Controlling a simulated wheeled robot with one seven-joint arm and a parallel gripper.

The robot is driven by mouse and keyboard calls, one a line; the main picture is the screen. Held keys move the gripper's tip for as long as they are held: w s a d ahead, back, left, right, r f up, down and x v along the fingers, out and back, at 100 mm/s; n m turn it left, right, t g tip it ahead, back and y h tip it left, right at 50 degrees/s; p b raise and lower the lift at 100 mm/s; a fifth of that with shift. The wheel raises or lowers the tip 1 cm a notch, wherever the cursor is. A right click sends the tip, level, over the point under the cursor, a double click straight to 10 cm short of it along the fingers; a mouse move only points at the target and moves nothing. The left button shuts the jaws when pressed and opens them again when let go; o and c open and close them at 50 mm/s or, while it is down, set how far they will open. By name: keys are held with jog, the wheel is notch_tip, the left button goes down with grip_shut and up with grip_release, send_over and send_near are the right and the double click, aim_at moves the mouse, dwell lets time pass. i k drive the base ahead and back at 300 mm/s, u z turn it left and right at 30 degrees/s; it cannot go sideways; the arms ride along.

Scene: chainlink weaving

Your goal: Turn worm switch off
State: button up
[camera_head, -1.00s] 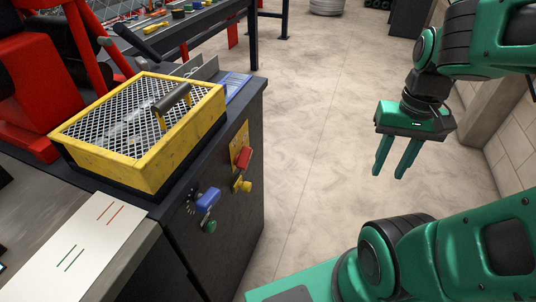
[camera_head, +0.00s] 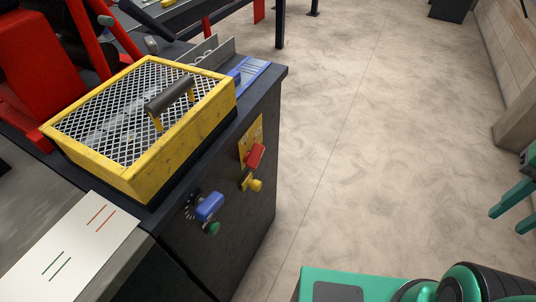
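A dark cabinet side carries the switches. A red switch (camera_head: 255,156) sits on a yellow plate (camera_head: 247,139). A blue knob (camera_head: 209,206) with dial marks sits lower left of it. No readable label shows which of these is the worm switch. A yellow button (camera_head: 254,184) is below the red switch, and a green button (camera_head: 212,229) is below the blue knob. My gripper (camera_head: 506,221) is at the right edge, cut off by the frame. Its green fingers are apart and empty, well to the right of the switches.
A yellow mesh guard (camera_head: 165,163) with a dark handle stands on top of the cabinet. A white sheet with red and green lines (camera_head: 80,245) lies at lower left. Red machine parts (camera_head: 35,60) stand behind. Open concrete floor (camera_head: 370,140) lies between cabinet and gripper.

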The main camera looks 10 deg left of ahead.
aim_at(252, 159)
jog(key=u, duration=0.05)
jog(key=k, duration=0.95)
jog(key=u, duration=1.1)
jog(key=i, duration=0.5)
